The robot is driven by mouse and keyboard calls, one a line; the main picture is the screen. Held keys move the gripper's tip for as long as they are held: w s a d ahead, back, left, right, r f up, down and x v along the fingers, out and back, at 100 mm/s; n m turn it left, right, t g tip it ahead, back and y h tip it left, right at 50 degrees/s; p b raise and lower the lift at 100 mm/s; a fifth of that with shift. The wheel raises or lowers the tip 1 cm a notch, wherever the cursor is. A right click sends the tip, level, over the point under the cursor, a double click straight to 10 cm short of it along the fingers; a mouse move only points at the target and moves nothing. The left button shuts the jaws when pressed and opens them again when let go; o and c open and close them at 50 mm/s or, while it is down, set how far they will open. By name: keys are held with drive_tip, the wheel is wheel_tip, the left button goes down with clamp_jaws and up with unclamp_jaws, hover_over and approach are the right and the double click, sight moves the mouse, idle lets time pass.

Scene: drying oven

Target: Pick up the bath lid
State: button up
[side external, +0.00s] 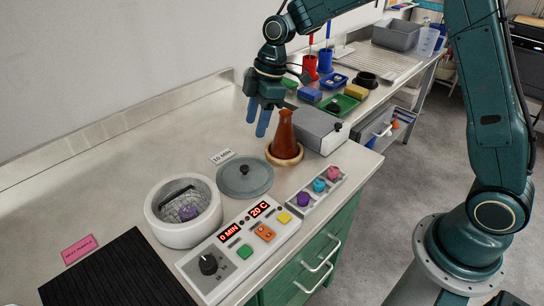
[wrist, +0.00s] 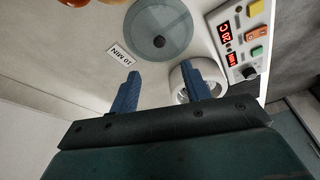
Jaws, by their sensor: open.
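The bath lid (side external: 258,183) is a round grey-green disc with a dark knob (side external: 244,169) in its middle. It lies flat on the counter beside the white round bath (side external: 160,229). In the wrist view the lid (wrist: 178,48) is at the top centre, beyond my fingertips. My gripper (side external: 263,122) is open, with two blue fingers pointing down, above the counter and behind the lid in the side view. Its fingers also show in the wrist view (wrist: 163,82) with nothing between them. The bath is uncovered, with a purple item and a dark handle inside.
A brown flask (side external: 284,135) stands on a ring to the right of the lid, close to my gripper. A grey box (side external: 318,128) is behind it. A control panel (side external: 240,250) and a rack of coloured stoppers (side external: 317,193) are in front.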

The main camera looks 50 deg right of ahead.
hover_over(244, 167)
drive_tip(key=d, duration=0.2)
drive_tip(key=shift+s+a+f, duration=0.1)
drive_tip(key=shift+s+f, duration=0.05)
drive_tip(key=shift+f, duration=1.1)
drive_tip(key=shift+s+f, duration=0.15)
drive_tip(key=shift+f, duration=1.15)
drive_tip(key=shift+s+a+f, duration=0.1)
drive_tip(key=shift+s+f, duration=0.05)
drive_tip(key=shift+f, duration=1.1)
drive_tip(key=shift+x, duration=2.55)
drive_tip(key=shift+w, duration=0.1)
drive_tip(key=shift+c, duration=0.2)
clamp_jaws()
